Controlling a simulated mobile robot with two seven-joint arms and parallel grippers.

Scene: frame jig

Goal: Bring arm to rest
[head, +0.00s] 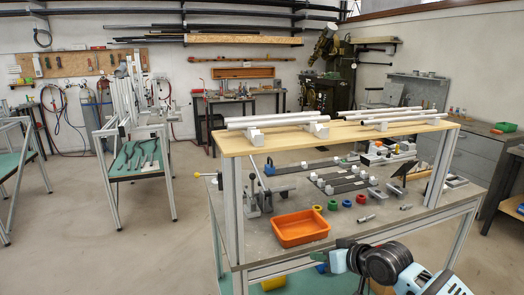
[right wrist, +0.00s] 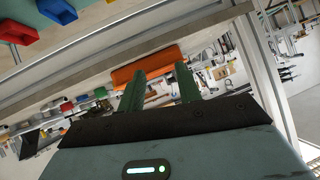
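My right arm (head: 385,263) comes in at the bottom right of the head view, in front of the workbench's near edge. My right gripper (head: 338,261) is at its left end, partly hidden by the wrist. In the right wrist view its two green fingers (right wrist: 159,84) stand apart with nothing held between them. My left arm and gripper are not in view.
The workbench (head: 238,237) carries an orange bin (head: 300,228), colored rings, clamps and a raised wooden shelf (head: 240,144) with metal profiles. Blue (right wrist: 57,10) and red bins show in the right wrist view. Open floor (head: 110,255) lies left.

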